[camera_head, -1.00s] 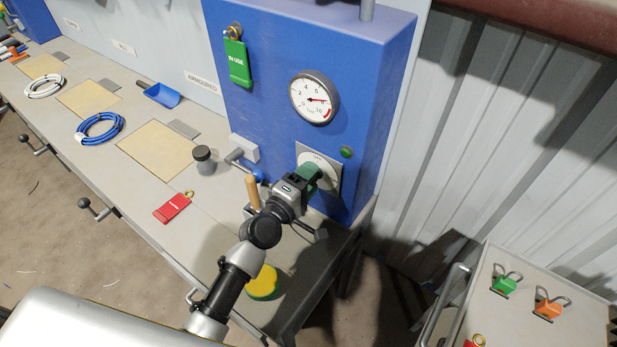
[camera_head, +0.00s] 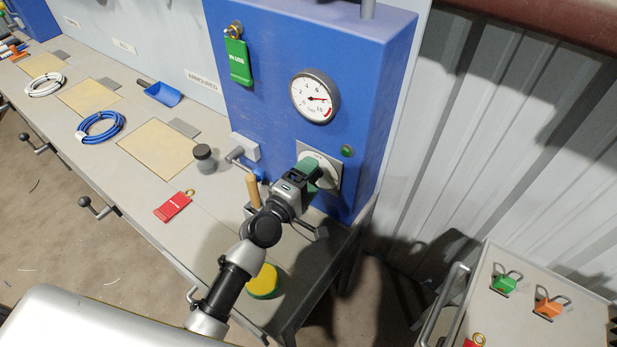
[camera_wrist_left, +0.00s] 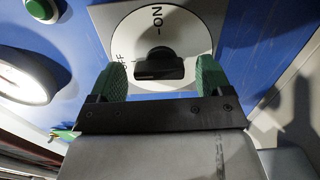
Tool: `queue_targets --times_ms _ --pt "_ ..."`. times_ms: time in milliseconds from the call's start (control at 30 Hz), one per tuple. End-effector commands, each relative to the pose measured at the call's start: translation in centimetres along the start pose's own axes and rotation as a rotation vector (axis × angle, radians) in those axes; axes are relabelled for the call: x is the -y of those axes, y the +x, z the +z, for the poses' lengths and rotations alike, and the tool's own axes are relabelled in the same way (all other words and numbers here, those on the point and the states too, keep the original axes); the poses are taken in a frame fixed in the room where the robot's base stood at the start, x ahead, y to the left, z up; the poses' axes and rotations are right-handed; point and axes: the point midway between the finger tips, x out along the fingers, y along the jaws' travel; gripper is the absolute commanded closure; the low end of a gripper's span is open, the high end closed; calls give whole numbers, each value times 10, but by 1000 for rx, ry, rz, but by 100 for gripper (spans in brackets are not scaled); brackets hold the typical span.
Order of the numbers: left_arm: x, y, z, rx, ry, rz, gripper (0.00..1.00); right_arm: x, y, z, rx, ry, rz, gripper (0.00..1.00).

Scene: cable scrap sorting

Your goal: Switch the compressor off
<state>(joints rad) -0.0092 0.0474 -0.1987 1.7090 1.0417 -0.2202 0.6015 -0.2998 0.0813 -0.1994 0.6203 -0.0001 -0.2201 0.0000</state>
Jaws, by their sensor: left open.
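The compressor (camera_head: 270,120) is a large blue cabinet at the back of the bench. Its switch is a round white dial (camera_head: 331,179) on a grey plate, with a black knob (camera_wrist_left: 158,68) in the middle. In the left wrist view, ON is printed at the dial's top and a partly hidden label ending in FF at its left. My left gripper (camera_head: 309,171) is at the dial, with green-padded fingers. It is open, one finger on each side of the knob, with gaps visible. My right gripper is not in view.
A pressure gauge (camera_head: 315,97), a green button (camera_head: 347,151) and a green IN USE tag (camera_head: 238,62) are on the cabinet. A red tag (camera_head: 173,207) and a yellow-green disc (camera_head: 263,282) lie on the bench.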

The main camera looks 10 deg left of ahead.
Motion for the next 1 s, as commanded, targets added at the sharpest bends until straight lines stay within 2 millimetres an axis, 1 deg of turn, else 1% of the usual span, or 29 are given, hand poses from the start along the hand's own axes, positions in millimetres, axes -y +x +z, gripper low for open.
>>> queue_targets --times_ms 67,167,267,500,600,700,833,1000 --pt "0 -1 0 0 1 1 21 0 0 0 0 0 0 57" --pt "0 -7 0 0 1 1 21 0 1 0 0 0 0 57" --pt "2 -22 0 -1 2 -1 21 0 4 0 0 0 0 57" --pt "4 -72 0 -1 1 -3 21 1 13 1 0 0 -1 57" --pt "3 -89 0 0 2 -2 21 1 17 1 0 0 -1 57" --pt "2 -100 0 0 1 -2 21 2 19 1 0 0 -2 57" --pt "1 -107 0 0 0 -1 21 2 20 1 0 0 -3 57" --pt "0 -108 0 0 0 0 21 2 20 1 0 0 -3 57"
